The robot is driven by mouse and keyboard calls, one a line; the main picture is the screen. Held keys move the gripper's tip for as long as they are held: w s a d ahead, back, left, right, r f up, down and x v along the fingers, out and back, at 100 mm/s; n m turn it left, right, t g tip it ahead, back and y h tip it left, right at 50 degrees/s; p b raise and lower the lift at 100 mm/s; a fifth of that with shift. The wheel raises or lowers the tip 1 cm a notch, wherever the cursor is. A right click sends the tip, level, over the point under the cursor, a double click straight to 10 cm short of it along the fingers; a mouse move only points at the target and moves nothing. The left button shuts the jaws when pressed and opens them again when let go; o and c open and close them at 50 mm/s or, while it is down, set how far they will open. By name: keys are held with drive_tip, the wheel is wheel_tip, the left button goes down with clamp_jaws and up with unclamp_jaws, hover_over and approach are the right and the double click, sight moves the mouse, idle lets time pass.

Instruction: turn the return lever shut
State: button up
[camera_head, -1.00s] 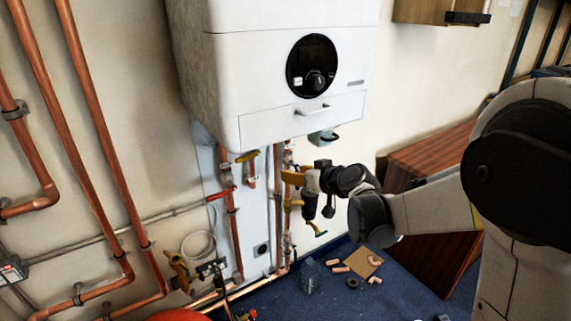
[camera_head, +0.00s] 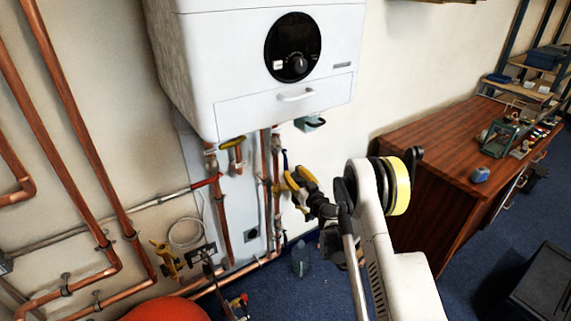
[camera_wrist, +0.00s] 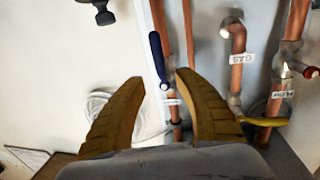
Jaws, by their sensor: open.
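A lever with a blue handle (camera_wrist: 157,60) is on a vertical copper pipe in the wrist view. It lies nearly along the pipe. A small tag (camera_wrist: 172,101) by it is too small to read, so I cannot confirm it is the return lever. My gripper (camera_wrist: 160,77) is open and empty, with the blue handle seen between its yellow-brown fingers; the remaining distance is unclear. In the head view my gripper (camera_head: 299,180) is just right of the pipes under the boiler, and the blue handle (camera_head: 285,159) shows small above it.
A red lever (camera_head: 206,181) and a yellow lever (camera_head: 231,142) are on pipes to the left. The white boiler (camera_head: 235,65) hangs above. A wooden cabinet (camera_head: 440,150) stands at the right. A clear bottle (camera_head: 301,260) is on the blue floor.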

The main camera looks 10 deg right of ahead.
sight(287, 163)
drive_tip(key=b+x, duration=0.2)
drive_tip(key=x, duration=0.5)
drive_tip(key=shift+w+f, duration=0.1)
drive_tip(key=shift+w, duration=0.1)
drive_tip(key=shift+w+a, duration=0.1)
drive_tip(key=shift+w, duration=0.25)
clamp_jaws()
